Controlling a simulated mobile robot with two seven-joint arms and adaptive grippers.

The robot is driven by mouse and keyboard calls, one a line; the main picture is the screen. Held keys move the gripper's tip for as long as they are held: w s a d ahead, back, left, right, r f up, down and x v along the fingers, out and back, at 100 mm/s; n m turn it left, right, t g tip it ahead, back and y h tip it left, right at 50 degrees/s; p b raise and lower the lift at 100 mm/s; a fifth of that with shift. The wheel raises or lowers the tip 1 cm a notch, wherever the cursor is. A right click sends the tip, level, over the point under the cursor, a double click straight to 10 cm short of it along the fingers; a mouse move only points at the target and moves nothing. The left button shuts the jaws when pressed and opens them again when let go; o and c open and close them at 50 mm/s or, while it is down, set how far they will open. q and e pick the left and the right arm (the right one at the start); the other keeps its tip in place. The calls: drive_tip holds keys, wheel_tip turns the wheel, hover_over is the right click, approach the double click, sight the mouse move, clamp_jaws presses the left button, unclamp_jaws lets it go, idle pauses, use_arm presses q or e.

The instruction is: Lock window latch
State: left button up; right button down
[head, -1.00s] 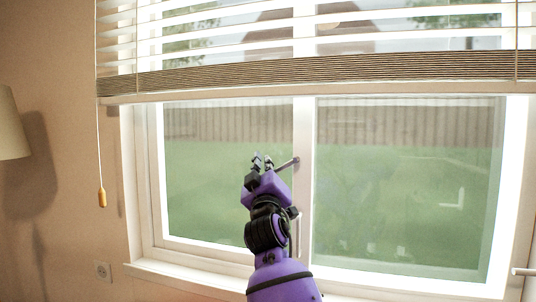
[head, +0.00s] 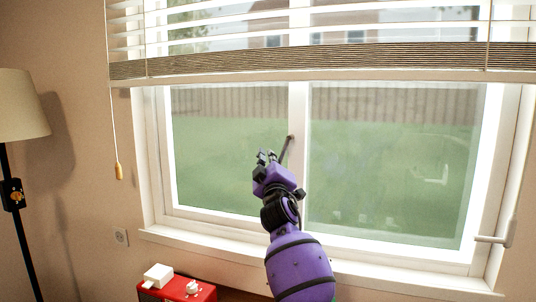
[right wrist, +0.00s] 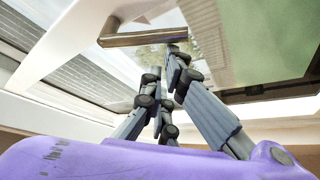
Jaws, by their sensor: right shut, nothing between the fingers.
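The window latch (head: 286,150) is a thin dark handle pivoted on the window's middle post. It slants steeply down and to the left from its pivot, its lower end close to my right gripper. My right gripper (head: 266,157) is purple and black, shut and empty, raised in front of the left pane beside the latch. In the right wrist view, the latch (right wrist: 143,39) is a metallic bar beyond the fingertips (right wrist: 174,50), its right end close to them. I cannot tell whether they touch. My left gripper is not in view.
A second handle (head: 495,239) is at the window's lower right. A blind (head: 300,66) hangs across the top, with its pull cord (head: 119,171) at the left. A floor lamp (head: 20,105) stands at far left. A red surface (head: 160,290) holding small white items is below.

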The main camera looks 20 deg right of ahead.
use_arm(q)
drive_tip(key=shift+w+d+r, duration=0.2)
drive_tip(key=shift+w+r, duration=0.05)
use_arm(e)
drive_tip(key=shift+s+d+f, duration=0.35)
drive_tip(key=shift+d+f, duration=0.2)
drive_tip(key=shift+d, duration=0.15)
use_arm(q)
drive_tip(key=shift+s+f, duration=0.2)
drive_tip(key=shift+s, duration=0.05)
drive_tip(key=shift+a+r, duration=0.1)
